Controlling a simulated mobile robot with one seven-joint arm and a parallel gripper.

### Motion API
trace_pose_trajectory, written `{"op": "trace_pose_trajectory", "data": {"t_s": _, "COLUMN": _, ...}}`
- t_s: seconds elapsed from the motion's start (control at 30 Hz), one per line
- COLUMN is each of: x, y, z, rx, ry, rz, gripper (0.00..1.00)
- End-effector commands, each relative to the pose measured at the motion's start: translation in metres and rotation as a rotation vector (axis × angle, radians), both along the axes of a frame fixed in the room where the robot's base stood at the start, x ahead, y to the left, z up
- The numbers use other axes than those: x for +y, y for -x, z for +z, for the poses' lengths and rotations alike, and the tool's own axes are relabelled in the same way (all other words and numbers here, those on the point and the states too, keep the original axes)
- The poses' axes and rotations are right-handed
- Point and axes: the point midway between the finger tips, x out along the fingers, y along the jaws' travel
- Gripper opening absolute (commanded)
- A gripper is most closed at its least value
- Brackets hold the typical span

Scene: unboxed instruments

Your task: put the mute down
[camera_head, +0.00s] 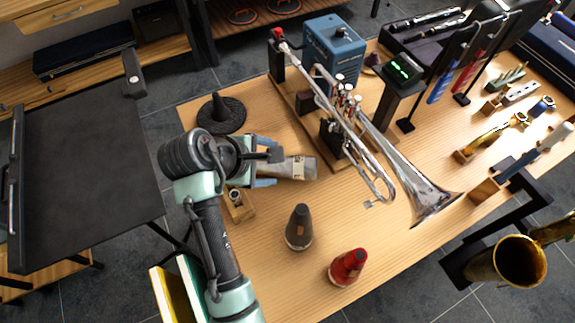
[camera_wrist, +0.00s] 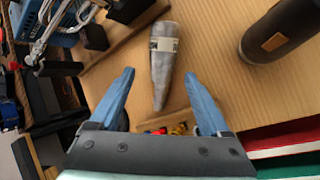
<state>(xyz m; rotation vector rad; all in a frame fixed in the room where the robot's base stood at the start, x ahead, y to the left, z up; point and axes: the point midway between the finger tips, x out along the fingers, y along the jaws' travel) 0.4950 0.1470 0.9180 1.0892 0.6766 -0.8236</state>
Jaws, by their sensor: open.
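A grey cone-shaped mute (camera_head: 298,167) with a pale label band lies on its side, and it seems to rest on the wooden table. Its narrow end points at my gripper (camera_head: 268,168) and its wide end points right. My gripper is open, with its blue fingers on either side of the narrow end. In the wrist view the mute (camera_wrist: 165,68) lies ahead of the gap between the fingertips (camera_wrist: 162,78), with clear space on both sides of its tip. A dark mute (camera_head: 299,228) and a red mute (camera_head: 348,268) stand upright on the table nearby.
A silver trumpet (camera_head: 370,135) lies across its stand behind the mute. A small wooden box (camera_head: 237,205) sits beside my gripper. Bare table (camera_head: 262,250) shows left of the dark mute.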

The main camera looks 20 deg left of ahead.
Motion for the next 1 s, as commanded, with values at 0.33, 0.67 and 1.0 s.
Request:
{"op": "trace_pose_trajectory", "data": {"t_s": 0.33, "x": -0.015, "y": -0.025, "z": -0.050, "rx": 0.018, "ry": 0.019, "rz": 0.007, "gripper": 0.81}}
{"op": "trace_pose_trajectory", "data": {"t_s": 0.67, "x": -0.022, "y": -0.041, "z": -0.074, "rx": 0.015, "ry": 0.015, "rz": 0.007, "gripper": 0.81}}
{"op": "trace_pose_trajectory", "data": {"t_s": 1.0, "x": -0.032, "y": -0.062, "z": -0.108, "rx": 0.014, "ry": 0.015, "rz": 0.007, "gripper": 0.81}}
